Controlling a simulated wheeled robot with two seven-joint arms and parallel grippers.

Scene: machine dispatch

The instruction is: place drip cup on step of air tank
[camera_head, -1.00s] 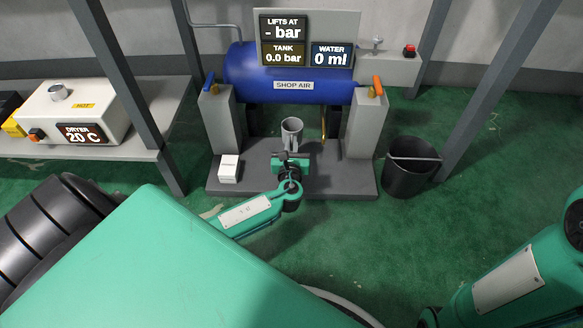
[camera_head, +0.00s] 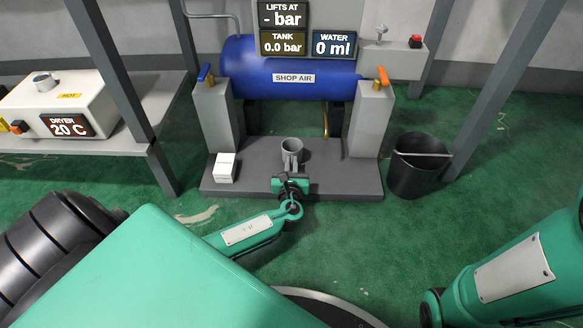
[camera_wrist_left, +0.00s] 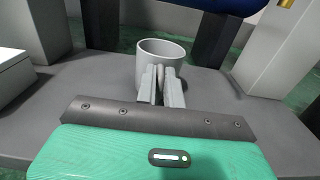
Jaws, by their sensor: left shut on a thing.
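The drip cup (camera_head: 292,148) is a grey, upright, open-topped cup. My left gripper (camera_head: 291,166) is shut on its near side, which also shows in the left wrist view, with the cup (camera_wrist_left: 162,60) just beyond the fingertips (camera_wrist_left: 161,75). The cup is low over the grey step (camera_head: 330,183) in front of the blue air tank (camera_head: 290,66). I cannot tell whether its base touches the step, since the fingers hide part of it. My right arm shows at the lower right, but its gripper is out of view.
A small white box (camera_head: 225,168) sits on the step's left part. Grey posts (camera_head: 371,118) flank the tank. A black bin (camera_head: 416,170) stands to the right. The dryer (camera_head: 62,105) is on a bench at the left. The step's right part is clear.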

